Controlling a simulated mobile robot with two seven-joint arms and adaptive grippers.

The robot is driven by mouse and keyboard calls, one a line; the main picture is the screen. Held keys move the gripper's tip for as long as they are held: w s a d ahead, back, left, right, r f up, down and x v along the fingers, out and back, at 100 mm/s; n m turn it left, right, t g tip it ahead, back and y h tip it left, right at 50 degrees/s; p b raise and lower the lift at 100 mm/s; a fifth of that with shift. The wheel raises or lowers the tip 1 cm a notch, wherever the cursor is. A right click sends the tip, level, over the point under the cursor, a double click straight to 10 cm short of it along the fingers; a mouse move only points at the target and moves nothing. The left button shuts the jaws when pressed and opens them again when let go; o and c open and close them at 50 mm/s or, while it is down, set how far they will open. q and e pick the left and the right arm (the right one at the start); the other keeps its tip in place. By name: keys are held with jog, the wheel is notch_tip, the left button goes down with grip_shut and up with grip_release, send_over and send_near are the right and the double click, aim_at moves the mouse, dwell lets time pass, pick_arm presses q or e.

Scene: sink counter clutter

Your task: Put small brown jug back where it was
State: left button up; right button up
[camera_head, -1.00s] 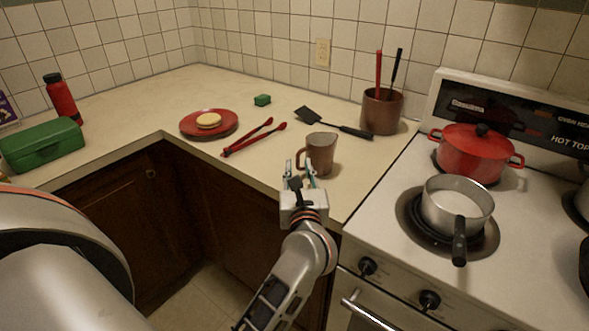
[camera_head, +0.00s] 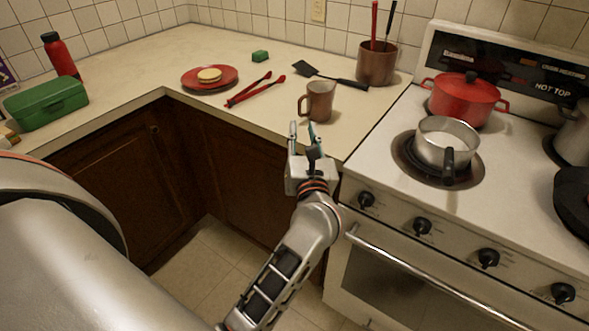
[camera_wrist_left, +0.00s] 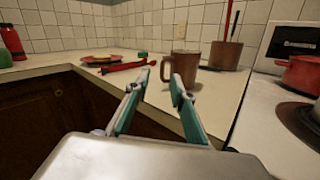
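The small brown jug (camera_head: 320,102) stands upright on the counter near its front edge, left of the stove, with its handle toward the left. In the left wrist view the jug (camera_wrist_left: 187,65) is just beyond the fingers, its handle partly behind the right finger. My left gripper (camera_head: 303,128) is open and empty, in front of the jug at the counter edge. Its spread fingers also show in the left wrist view (camera_wrist_left: 156,70). My right gripper is not in view.
A brown utensil crock (camera_head: 376,64) stands behind the jug, with a black spatula (camera_head: 335,76) in front of it. Red tongs (camera_head: 250,92) and a red plate (camera_head: 222,83) lie to the left. The stove (camera_head: 400,168) holds a saucepan (camera_head: 447,141) and red pot (camera_head: 466,100).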

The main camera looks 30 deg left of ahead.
pick_arm(q)
jog(key=s+d+f+m+t+h, duration=0.1)
jog(key=s+d+f+m+h, duration=0.3)
jog(key=m, duration=0.7)
jog(key=s+d+f+m+t+h, duration=0.1)
jog(key=s+d+f+m+h, duration=0.1)
jog(key=d+f+m+h, duration=0.65)
jog(key=s+f+m+t+h, duration=0.15)
jog(key=s+f+m, duration=0.25)
jog(key=m, duration=1)
jog(key=s+a+f+m+g, duration=0.1)
jog(key=s+f+m+g, duration=0.3)
jog(key=f, duration=0.6)
jog(key=s+a+f+m+g, duration=0.1)
jog(key=s+f+m+g, duration=0.3)
jog(key=s+f+m, duration=0.4)
notch_tip(320, 180, down, 2)
jog(key=shift+s, duration=1.15)
